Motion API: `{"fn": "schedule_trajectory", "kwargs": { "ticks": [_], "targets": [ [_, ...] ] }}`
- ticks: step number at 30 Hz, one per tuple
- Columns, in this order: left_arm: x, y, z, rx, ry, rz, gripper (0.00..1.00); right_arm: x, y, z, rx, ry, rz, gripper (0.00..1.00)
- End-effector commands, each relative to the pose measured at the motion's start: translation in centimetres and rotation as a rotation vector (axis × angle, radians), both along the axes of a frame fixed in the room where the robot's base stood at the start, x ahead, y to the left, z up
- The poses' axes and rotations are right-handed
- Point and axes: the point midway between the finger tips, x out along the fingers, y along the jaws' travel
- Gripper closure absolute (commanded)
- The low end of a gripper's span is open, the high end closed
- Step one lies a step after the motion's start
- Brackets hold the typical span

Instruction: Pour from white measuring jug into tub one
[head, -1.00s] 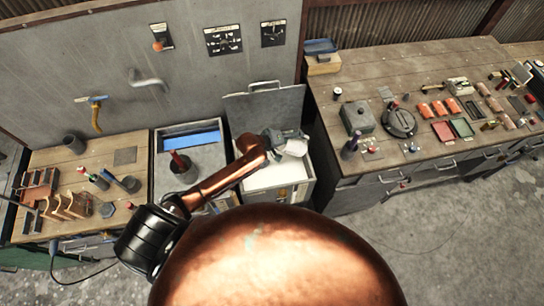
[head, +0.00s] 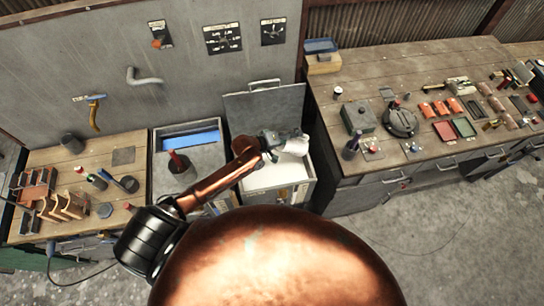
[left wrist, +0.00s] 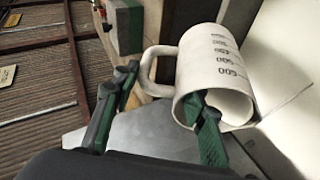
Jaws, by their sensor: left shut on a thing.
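The white measuring jug (head: 296,146) is in my left gripper (head: 277,148), above the right-hand tub (head: 309,188) with its pale inside. In the left wrist view the jug (left wrist: 215,60) lies tilted, its mouth toward the camera and its handle to the left. There, my left gripper (left wrist: 157,103) has one finger in the mouth and the other outside, beyond the handle. I cannot see liquid or any stream. I cannot read a number on the tub. My right gripper is not in view.
A grey lid (head: 265,103) stands raised behind the tub. Another bin (head: 208,158) with blue inside is at its left. A wooden bench (head: 125,170) is at far left, and a long cluttered workbench (head: 385,75) is at right.

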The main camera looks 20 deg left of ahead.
Motion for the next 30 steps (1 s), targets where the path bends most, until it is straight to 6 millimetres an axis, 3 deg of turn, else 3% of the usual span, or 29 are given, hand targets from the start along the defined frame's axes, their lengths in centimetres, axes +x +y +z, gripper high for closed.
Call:
{"fn": "schedule_trajectory", "kwargs": {
  "ticks": [30],
  "targets": [
    [-0.1, 0.4, 0.0, -0.05, -0.038, 0.0, 1.0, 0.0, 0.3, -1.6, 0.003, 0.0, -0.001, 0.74]
  ]
}}
